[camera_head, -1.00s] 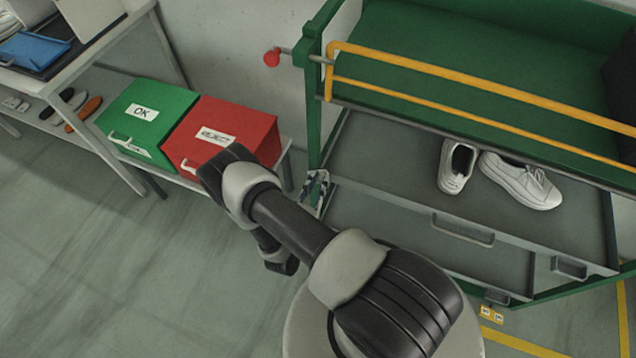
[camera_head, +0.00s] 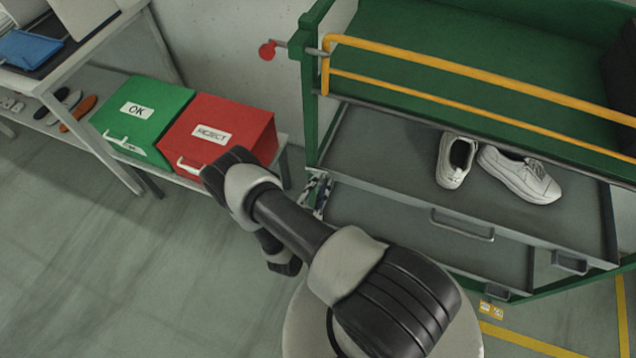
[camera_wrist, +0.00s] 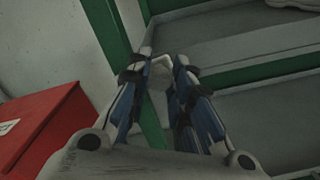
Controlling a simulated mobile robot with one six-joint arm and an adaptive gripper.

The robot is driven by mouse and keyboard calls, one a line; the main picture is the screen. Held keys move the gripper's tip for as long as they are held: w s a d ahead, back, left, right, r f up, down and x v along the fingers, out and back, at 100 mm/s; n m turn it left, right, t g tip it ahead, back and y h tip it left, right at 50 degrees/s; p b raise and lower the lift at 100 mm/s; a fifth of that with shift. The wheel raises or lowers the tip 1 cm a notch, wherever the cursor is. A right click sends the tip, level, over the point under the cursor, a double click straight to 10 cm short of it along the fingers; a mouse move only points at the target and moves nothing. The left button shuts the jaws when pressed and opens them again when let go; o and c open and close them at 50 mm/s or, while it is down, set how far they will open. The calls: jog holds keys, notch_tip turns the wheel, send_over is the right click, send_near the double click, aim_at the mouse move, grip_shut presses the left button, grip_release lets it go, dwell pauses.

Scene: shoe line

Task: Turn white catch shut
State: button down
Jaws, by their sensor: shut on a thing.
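The white catch (camera_wrist: 161,62) shows in the wrist view as a small pale piece between my fingertips, in front of the green post of the rack. My gripper (camera_wrist: 163,75) is shut on it. The fingers hide most of the catch, so I cannot tell its angle. In the head view my gripper (camera_head: 316,192) shows beside the rack's left post, partly behind my arm. The catch itself cannot be made out there.
A grey pull-out tray (camera_head: 380,150) with a pair of white shoes (camera_head: 520,175) is on the green rack (camera_head: 313,90). A lower drawer (camera_head: 400,215) sits beneath. A red REJECT box (camera_head: 240,120) and a green OK box (camera_head: 150,105) stand to the left.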

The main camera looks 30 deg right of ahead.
jog(key=shift+f+m, duration=0.4)
jog(key=shift+m, duration=0.6)
jog(key=c, duration=1.4)
grip_release()
jog(key=v, duration=1.2)
